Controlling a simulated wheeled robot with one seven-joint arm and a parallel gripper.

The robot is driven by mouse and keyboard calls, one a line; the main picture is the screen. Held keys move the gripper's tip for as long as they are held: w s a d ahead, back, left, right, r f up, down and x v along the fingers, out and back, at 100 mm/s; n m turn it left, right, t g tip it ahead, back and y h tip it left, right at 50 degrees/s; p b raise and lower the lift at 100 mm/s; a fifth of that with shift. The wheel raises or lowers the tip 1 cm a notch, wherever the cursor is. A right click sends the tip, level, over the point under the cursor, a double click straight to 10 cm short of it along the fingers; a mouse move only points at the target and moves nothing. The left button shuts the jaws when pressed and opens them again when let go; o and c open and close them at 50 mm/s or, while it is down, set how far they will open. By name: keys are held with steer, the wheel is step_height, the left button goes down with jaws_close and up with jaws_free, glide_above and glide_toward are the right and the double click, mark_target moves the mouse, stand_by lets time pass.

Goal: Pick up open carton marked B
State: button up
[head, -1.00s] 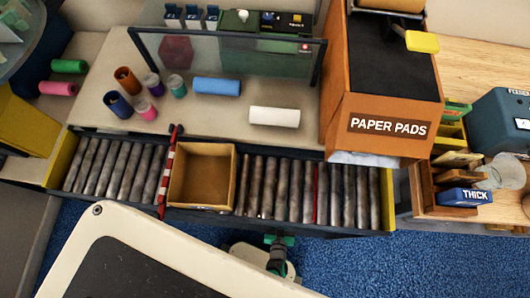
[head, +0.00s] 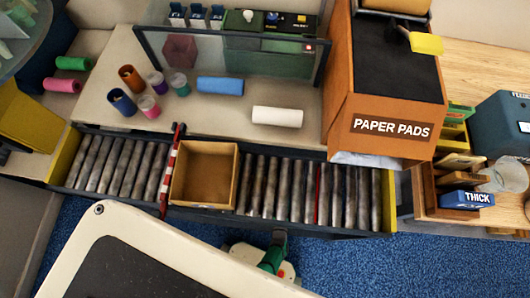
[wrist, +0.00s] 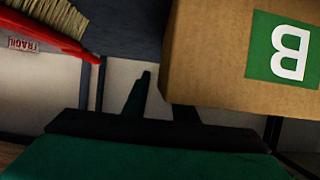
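An open brown carton (head: 203,174) sits on the roller conveyor in the head view, its empty inside showing from above; no letter shows on it there. In the wrist view a brown cardboard carton (wrist: 210,80) fills the upper right, with a white B on a green square, upside down in the picture. My gripper (wrist: 160,95) shows two dark fingers apart with nothing seen between them. The right finger's upper part is hidden where it meets the carton's edge; I cannot tell whether they touch. In the head view my green wrist part is right of and in front of the conveyor carton.
The conveyor rollers (head: 270,188) are bare on both sides of the carton. A red-and-white striped bar (head: 170,172) stands close on its left. A PAPER PADS box (head: 390,115) stands behind to the right. A red-handled brush (wrist: 55,30) shows in the wrist view.

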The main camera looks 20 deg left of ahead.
steer(key=shift+w, duration=0.15)
jaws_close()
stand_by(1.4)
